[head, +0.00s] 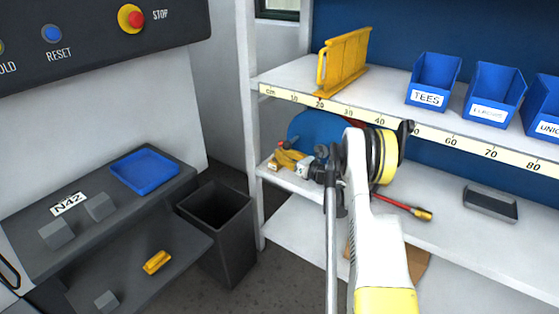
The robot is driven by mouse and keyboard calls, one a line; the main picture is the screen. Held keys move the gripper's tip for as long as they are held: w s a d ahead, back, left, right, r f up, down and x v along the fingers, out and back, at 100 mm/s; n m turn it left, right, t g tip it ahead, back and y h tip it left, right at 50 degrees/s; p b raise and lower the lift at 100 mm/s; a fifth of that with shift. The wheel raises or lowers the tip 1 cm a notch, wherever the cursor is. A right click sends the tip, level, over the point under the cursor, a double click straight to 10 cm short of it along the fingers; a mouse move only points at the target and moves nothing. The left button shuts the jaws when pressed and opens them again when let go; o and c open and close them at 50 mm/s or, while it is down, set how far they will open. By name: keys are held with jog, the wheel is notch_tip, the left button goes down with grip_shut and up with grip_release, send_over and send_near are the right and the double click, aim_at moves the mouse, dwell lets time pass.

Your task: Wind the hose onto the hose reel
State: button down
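A large blue disc (308,128), which may be the hose reel, stands on the middle shelf, partly hidden by my arm. A thin red length with a brass-coloured end (405,207), possibly the hose and its nozzle, lies on the same shelf to the right of my arm. Its other end is hidden behind my arm. My gripper (318,166) appears as a dark shape in front of the blue disc, beside small yellow and white parts. Its fingers are too small and overlapped to tell whether they are open or hold anything.
A yellow rack (344,60) and blue bins (434,82) stand on the upper shelf, whose edge carries a centimetre scale. A grey tray (490,204) lies at right on the middle shelf. A dark waste bin (218,232) stands left of the shelving, beside a grey bench (105,215).

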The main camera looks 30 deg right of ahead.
jog(key=shift+s+r+t, duration=0.2)
jog(key=shift+r+t, duration=1.3)
jog(key=shift+r, duration=0.2)
